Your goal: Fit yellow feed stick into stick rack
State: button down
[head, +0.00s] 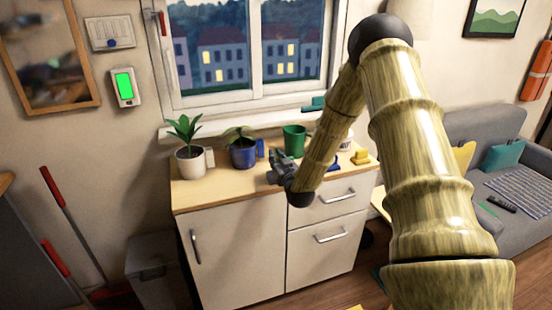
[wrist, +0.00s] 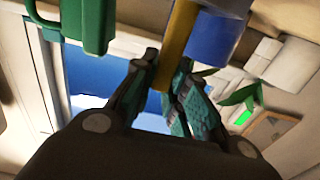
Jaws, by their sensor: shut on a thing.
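My gripper (head: 281,168) hangs over the cabinet top, in front of the gap between the blue pot and the green pot. In the wrist view my gripper (wrist: 160,82) is shut on the yellow feed stick (wrist: 178,42), which runs up out of the picture from between the fingertips. The stick cannot be made out in the head view. The stick rack is not clearly recognisable. A small blue piece (head: 260,148) stands just right of the blue pot, and a yellow block (head: 361,157) lies further right; I cannot tell if either is the rack.
A plant in a white pot (head: 194,164), a plant in a blue pot (head: 243,154), a green pot (head: 294,139) and a white mug (head: 345,143) line the back of the cabinet top (head: 215,195). The blue pot also shows close to the stick in the wrist view (wrist: 214,40). The front left is clear.

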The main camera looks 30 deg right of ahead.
jog(key=shift+f+b, duration=0.6)
jog(key=shift+f, duration=0.3)
jog(key=c, duration=1.3)
grip_release()
jog(key=shift+c, duration=0.2)
jog(key=v, duration=1.2)
jog(key=shift+d, duration=0.1)
